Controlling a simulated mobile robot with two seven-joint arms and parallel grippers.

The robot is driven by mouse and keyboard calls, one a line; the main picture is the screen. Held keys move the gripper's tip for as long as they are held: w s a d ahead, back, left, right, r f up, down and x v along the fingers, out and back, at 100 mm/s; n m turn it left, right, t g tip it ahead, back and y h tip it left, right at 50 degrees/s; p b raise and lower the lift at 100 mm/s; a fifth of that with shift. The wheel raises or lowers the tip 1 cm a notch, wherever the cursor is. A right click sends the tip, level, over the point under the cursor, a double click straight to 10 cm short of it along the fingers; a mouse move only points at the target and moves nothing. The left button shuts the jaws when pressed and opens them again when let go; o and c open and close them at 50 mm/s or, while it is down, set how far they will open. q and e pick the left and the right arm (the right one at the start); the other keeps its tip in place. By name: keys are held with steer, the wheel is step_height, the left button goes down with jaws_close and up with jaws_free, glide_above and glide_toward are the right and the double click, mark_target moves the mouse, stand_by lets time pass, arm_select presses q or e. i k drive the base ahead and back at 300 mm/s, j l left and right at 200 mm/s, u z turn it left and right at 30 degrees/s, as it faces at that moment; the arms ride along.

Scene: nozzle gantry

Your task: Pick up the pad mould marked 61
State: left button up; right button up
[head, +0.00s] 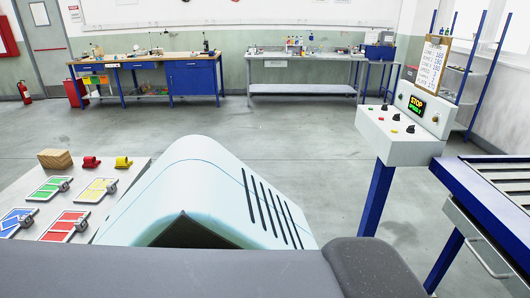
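Several flat coloured plates with dark metal handles, which look like the pad moulds, lie on a pale table (135,168) at the left. They are a green one (47,188), a yellow one (95,190), a red one (62,226) and a blue one (14,220). The blue one is cut off by the left edge. Their markings are too small to read, so I cannot tell which is 61. Neither of my grippers is in view, and nothing is seen touching the plates.
A wooden block (54,158), a red piece (91,161) and a yellow piece (123,162) stand along the table's back edge. A control box (400,150) on a blue post and a blue-framed roller table (490,190) stand at the right. The middle floor is clear.

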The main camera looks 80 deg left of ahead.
mark_target(97, 190)
steer(key=u, duration=4.15)
steer(key=i+l, duration=0.15)
steer(key=i, duration=0.15)
steer(key=i+l, duration=0.15)
steer(key=i, duration=0.15)
